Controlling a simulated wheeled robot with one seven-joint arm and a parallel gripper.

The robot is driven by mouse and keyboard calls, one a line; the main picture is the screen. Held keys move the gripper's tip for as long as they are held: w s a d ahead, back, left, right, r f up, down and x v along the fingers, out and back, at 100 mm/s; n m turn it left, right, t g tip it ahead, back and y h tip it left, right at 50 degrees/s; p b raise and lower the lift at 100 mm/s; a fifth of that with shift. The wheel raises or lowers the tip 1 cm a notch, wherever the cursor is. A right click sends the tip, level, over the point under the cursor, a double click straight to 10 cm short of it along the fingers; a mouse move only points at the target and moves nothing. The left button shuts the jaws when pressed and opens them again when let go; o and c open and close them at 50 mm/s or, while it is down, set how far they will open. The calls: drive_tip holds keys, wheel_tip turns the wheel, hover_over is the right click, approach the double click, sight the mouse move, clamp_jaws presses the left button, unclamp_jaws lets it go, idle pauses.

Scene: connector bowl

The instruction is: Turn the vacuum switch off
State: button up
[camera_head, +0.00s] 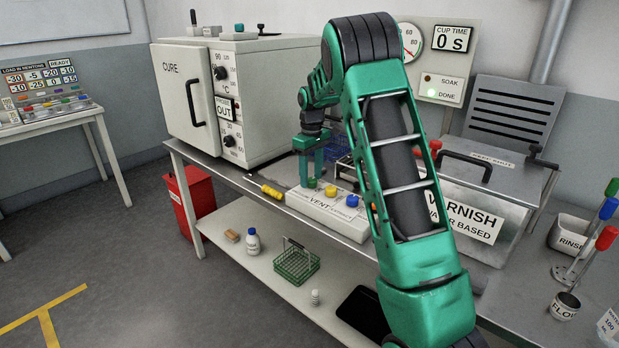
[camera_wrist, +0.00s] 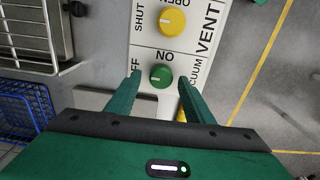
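The vacuum switch is a green round knob (camera_wrist: 161,76) on a white control box (camera_head: 328,214), beside the letters ON, a partly hidden OFF and VACUUM in the wrist view. A pale mark on the knob appears to point left, toward the OFF side; it is small. In the head view the green knob (camera_head: 312,183) is at the box's left end, under my gripper (camera_head: 311,175). My gripper (camera_wrist: 160,80) is open, with one finger on each side of the knob in the wrist view. I cannot tell whether the fingers touch it.
A yellow VENT knob (camera_wrist: 171,20) is close beside the green one, and a blue knob (camera_head: 353,200) is further along. The CURE oven (camera_head: 183,98) stands at left and the varnish tank (camera_head: 475,213) at right. A yellow-handled tool (camera_head: 272,192) lies near the box.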

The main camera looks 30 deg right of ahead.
sight(312, 180)
wheel_tip(312, 180, up, 11)
drive_tip(key=shift+f, duration=0.15)
idle(0.5)
idle(0.4)
drive_tip(key=s+a+r+m, duration=0.1)
drive_tip(key=s+r+m, duration=0.15)
drive_tip(key=s, duration=0.85)
drive_tip(key=s+a+r+m, duration=0.1)
drive_tip(key=s+m, duration=0.2)
drive_tip(key=s, duration=0.9)
drive_tip(key=s+a+f+m, duration=0.1)
drive_tip(key=s+f, duration=0.2)
drive_tip(key=s, duration=0.4)
drive_tip(key=s+a+f+m, duration=0.1)
drive_tip(key=s+f+m, duration=0.1)
drive_tip(key=s, duration=0.6)
drive_tip(key=s+a+f+m, duration=0.2)
drive_tip(key=s+f, duration=0.1)
drive_tip(key=s, duration=0.5)
drive_tip(key=shift+s+f, duration=0.25)
drive_tip(key=shift+f, duration=0.05)
